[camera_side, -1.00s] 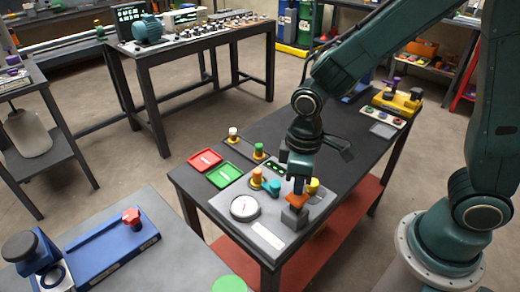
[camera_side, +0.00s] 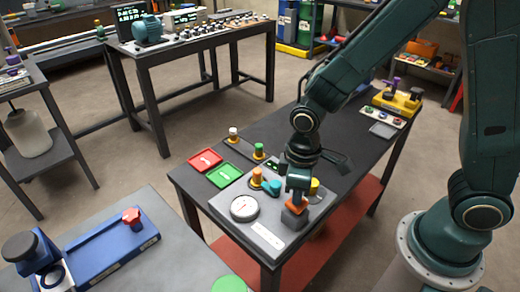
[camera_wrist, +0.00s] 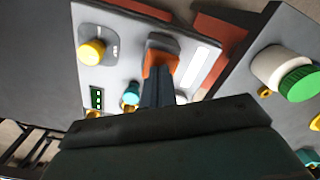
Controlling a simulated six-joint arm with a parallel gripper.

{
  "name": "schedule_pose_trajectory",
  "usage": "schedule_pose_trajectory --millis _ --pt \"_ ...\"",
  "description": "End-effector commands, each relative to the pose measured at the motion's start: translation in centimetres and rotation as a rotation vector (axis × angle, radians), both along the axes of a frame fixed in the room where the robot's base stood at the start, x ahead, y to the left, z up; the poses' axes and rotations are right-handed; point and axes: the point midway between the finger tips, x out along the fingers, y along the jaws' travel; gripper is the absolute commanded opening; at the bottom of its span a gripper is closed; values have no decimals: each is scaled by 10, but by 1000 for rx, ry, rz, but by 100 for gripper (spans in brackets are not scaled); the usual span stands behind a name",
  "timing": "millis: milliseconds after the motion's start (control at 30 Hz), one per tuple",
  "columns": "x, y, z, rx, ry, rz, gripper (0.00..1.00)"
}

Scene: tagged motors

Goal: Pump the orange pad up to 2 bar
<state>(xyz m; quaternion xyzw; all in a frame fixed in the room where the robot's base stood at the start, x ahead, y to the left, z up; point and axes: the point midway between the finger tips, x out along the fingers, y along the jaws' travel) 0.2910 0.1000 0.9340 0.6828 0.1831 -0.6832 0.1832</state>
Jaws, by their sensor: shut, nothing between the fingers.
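The orange pad (camera_side: 297,209) sits on a dark grey block on the light grey panel (camera_side: 232,222). In the wrist view, the pad (camera_wrist: 160,58) shows just beyond my fingertips. My gripper (camera_side: 298,202) is shut and empty, pointing down right over the pad. Its closed fingers (camera_wrist: 157,82) appear to meet the pad; exact contact is hard to see. A round white gauge (camera_side: 244,208) lies on the panel, left of the pad. Its needle is too small to read. A yellow knob (camera_side: 315,186) stands behind my gripper and also shows in the wrist view (camera_wrist: 91,52).
An orange knob (camera_side: 257,176) and a teal valve handle (camera_side: 272,187) stand close left of my gripper. Red (camera_side: 204,160) and green (camera_side: 223,175) trays lie on the dark table (camera_side: 330,130). A blue device (camera_side: 112,248) is on the near-left bench.

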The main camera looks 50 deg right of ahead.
Motion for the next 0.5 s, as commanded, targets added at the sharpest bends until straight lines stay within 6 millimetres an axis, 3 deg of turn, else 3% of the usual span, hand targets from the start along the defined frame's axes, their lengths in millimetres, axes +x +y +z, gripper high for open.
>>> schedule_pose_trajectory --millis 500 --pt "1 0 13 1 -2 0 0"
